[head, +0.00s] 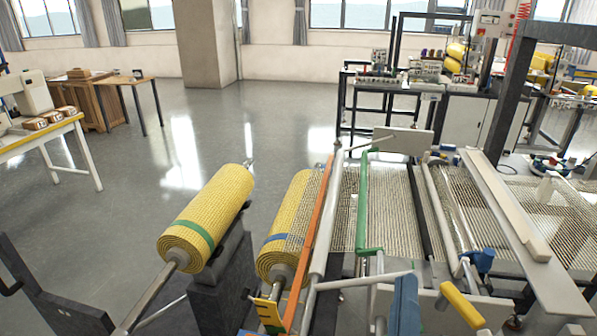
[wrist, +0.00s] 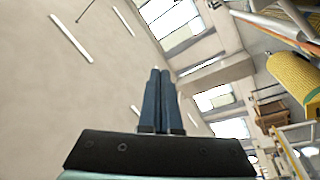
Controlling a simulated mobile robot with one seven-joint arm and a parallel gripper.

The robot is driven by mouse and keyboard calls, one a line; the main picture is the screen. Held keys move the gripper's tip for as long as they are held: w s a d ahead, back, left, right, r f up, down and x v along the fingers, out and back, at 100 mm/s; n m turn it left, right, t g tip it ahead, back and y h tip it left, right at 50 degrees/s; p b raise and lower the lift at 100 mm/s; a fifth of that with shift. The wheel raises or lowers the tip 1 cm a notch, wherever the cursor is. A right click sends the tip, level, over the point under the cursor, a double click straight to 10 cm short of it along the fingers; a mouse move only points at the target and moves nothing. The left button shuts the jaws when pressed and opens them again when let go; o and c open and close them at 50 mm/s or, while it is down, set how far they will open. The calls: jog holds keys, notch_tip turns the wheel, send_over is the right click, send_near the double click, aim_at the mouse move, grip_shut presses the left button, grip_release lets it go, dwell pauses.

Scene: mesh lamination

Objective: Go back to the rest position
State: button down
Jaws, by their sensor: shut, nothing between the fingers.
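My gripper (wrist: 158,100) shows in the wrist view with its two dark fingers side by side and touching, with nothing between them. The wrist view is tilted, with ceiling lights and windows around the fingers. A yellow mesh roll with a green band (head: 206,218) lies on a shaft at the centre left of the head view. A second yellow roll with a blue band (head: 285,240) sits at the machine's left end, beside an orange bar (head: 316,235).
The laminating machine's mesh web (head: 385,205) stretches to the right under a green bar (head: 361,200) and rollers. A white table (head: 75,122) with small boxes stands at the left, near a wooden desk (head: 125,80). Grey floor (head: 260,125) is open behind the rolls.

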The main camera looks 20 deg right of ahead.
jog(key=w+a+r+m+t+y, duration=0.25)
jog(key=w+a+r, duration=0.2)
jog(key=r, duration=0.45)
jog(key=w+a+r+m+t+y, duration=0.2)
jog(key=w+a+r+t, duration=0.15)
jog(key=a+r, duration=0.4)
jog(key=s+a+r+n+t+y, duration=0.1)
jog(key=s+a+r+t+y, duration=0.1)
jog(key=r, duration=0.6)
jog(key=s+a+r+n+t+y, duration=0.1)
jog(key=a+r+t+y, duration=0.2)
jog(key=a+r+y, duration=0.3)
jog(key=a+r, duration=0.2)
jog(key=a, duration=0.1)
jog(key=shift+s+a+r+t+y, duration=0.2)
jog(key=shift+s+r+t+y, duration=0.1)
jog(key=shift+s+t+y, duration=0.1)
